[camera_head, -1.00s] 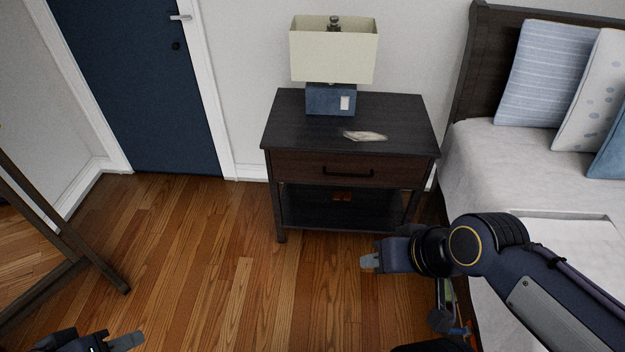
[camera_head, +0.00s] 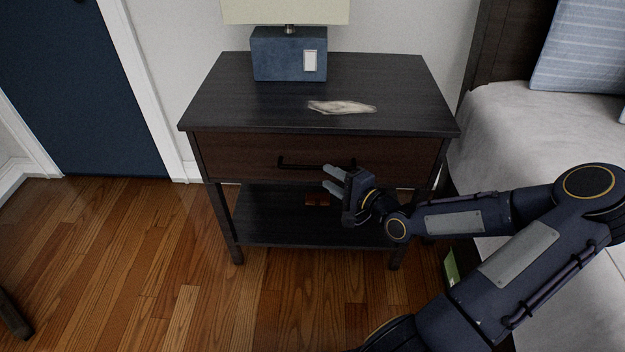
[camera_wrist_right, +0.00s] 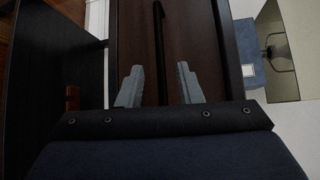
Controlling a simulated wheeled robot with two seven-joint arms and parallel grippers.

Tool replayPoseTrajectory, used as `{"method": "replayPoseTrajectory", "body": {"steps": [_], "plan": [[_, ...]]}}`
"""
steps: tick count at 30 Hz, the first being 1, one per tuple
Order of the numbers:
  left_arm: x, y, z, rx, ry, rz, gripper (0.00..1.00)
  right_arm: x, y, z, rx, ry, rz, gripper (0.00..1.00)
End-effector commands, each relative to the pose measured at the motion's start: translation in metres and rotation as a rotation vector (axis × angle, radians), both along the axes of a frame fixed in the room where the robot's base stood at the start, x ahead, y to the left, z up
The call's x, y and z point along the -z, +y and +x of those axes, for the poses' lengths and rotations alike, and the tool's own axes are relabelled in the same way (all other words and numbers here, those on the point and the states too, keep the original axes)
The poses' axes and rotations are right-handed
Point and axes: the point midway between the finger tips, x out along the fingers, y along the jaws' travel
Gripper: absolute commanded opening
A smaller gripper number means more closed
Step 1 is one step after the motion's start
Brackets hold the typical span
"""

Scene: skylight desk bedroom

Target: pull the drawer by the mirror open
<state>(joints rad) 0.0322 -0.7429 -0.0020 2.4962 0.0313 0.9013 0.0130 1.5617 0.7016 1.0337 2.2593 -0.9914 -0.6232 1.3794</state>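The nightstand's wooden drawer (camera_head: 235,154) is closed flush under the dark top. Its black bar handle (camera_head: 300,164) runs across the front. In the head view my right gripper (camera_head: 333,180) is in front of the drawer by the handle's right end. My left gripper is out of view. No mirror is clearly seen.
A lamp with a blue base (camera_head: 290,55) and a crumpled pale item (camera_head: 341,107) are on the nightstand top (camera_head: 400,85). A small reddish-brown object (camera_head: 317,199) is on the lower shelf. The bed (camera_head: 520,130) is close on the right.

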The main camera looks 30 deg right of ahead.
Motion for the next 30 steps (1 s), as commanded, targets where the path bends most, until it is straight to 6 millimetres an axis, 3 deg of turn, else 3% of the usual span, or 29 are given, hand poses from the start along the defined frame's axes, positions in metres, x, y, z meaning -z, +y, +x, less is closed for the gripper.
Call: {"method": "replayPoseTrajectory", "body": {"steps": [12, 24, 30], "plan": [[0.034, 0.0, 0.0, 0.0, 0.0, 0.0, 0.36, 0.01, 0.016, 0.059, -0.003, -0.001, -0.002, 0.33], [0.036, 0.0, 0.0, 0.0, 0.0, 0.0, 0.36, 0.009, 0.018, 0.069, -0.001, 0.003, -0.002, 0.33], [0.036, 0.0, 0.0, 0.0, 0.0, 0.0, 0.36, 0.009, 0.018, 0.069, -0.001, 0.003, -0.002, 0.08]]}}
